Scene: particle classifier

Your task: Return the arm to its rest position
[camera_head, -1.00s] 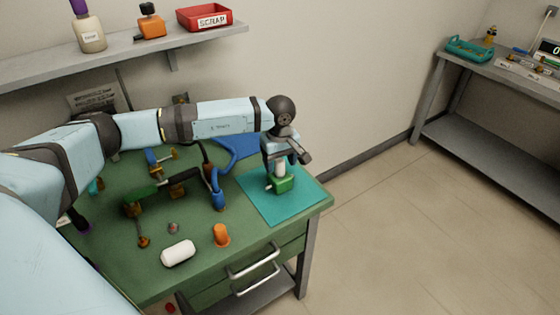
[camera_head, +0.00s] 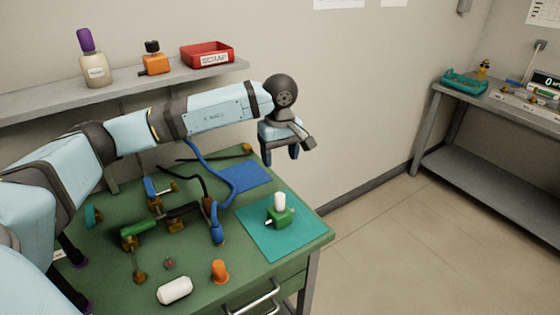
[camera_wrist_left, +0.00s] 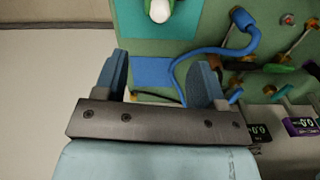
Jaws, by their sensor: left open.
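My left arm reaches in from the left across the green workbench (camera_head: 110,265). My left gripper (camera_head: 281,158) is open and empty, raised above the back right of the bench. In the left wrist view its two blue fingers (camera_wrist_left: 163,82) stand apart with nothing between them. A green block with a white cylinder on top (camera_head: 281,215) stands upright on the teal mat (camera_head: 262,243), below and apart from the gripper. The white cylinder also shows at the top of the left wrist view (camera_wrist_left: 160,10). My right gripper is not in view.
A blue mat (camera_head: 246,178), blue hose (camera_head: 217,222), orange piece (camera_head: 220,271) and white cylinder (camera_head: 174,291) lie on the bench. A wall shelf (camera_head: 130,85) behind the arm holds a bottle (camera_head: 96,68) and a red SCRAP bin (camera_head: 208,56). Open floor lies to the right.

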